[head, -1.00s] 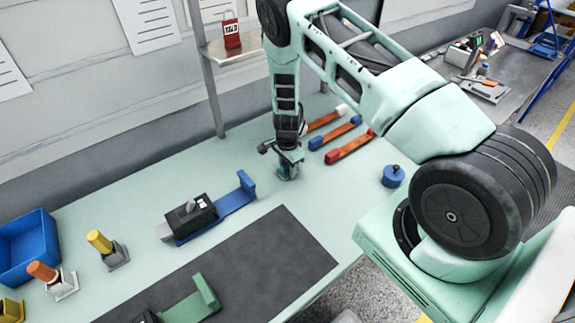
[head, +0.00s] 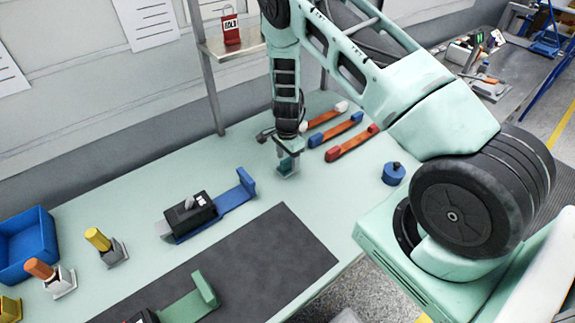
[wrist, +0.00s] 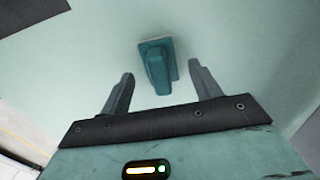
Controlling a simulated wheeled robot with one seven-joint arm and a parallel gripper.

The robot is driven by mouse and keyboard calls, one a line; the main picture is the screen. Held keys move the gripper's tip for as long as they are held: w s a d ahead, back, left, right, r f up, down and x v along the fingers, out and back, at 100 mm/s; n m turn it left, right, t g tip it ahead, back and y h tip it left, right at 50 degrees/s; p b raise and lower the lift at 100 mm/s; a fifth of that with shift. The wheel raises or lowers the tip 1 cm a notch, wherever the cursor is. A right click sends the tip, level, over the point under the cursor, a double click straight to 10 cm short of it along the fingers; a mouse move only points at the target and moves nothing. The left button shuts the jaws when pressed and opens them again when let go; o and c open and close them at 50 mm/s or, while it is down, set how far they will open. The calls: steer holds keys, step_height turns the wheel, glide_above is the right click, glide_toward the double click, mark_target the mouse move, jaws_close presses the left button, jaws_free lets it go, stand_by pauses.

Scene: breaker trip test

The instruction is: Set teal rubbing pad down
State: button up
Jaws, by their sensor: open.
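The teal rubbing pad (wrist: 157,66), a block with a raised grip on a thin pale base, rests on the pale green bench top. In the wrist view it lies just ahead of my fingers, centred between them, with clear space on both sides. My gripper (wrist: 160,72) is open and empty, with neither finger touching the pad. In the head view my gripper (head: 289,154) points down just above the bench, and the pad under it is largely hidden.
Three coloured bars lie right of my gripper, including a blue one (head: 336,130). A blue knobbed weight (head: 393,174) stands farther right. A black breaker (head: 190,213) on a blue fixture and a dark mat (head: 255,255) lie nearer. A shelf post (head: 211,90) rises behind.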

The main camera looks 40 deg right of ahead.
mark_target(286, 160)
steer(key=r, duration=0.3)
steer(key=r+b, duration=0.1)
steer(key=r, duration=0.2)
steer(key=r+b, duration=0.1)
steer(key=r, duration=0.2)
steer(key=shift+a+r, duration=0.1)
steer(key=shift+a, duration=0.2)
steer(key=s+a+r+n+y, duration=0.1)
steer(key=s+a+r+n, duration=0.55)
steer(key=a, duration=0.45)
steer(key=s+a+r+n+y, duration=0.1)
steer(key=s+a+r+n, duration=0.4)
steer(key=a+r, duration=0.4)
steer(key=s+a+r+n, duration=0.2)
steer(key=s+r+n, duration=0.1)
steer(key=s+n, duration=0.4)
steer(key=s+a+r+n+h, duration=0.1)
steer(key=s+a+r+n, duration=0.1)
steer(key=s+n, duration=0.5)
steer(key=s+a, duration=0.1)
steer(key=s, duration=0.4)
steer(key=shift+s+a+r, duration=0.25)
steer(key=shift+a+r, duration=0.05)
steer(key=shift+r, duration=0.1)
steer(key=shift+f, duration=0.1)
step_height(286, 160, down, 8)
steer(key=b, duration=0.7)
steer(key=shift+r+b, duration=0.2)
steer(key=shift+b, duration=0.2)
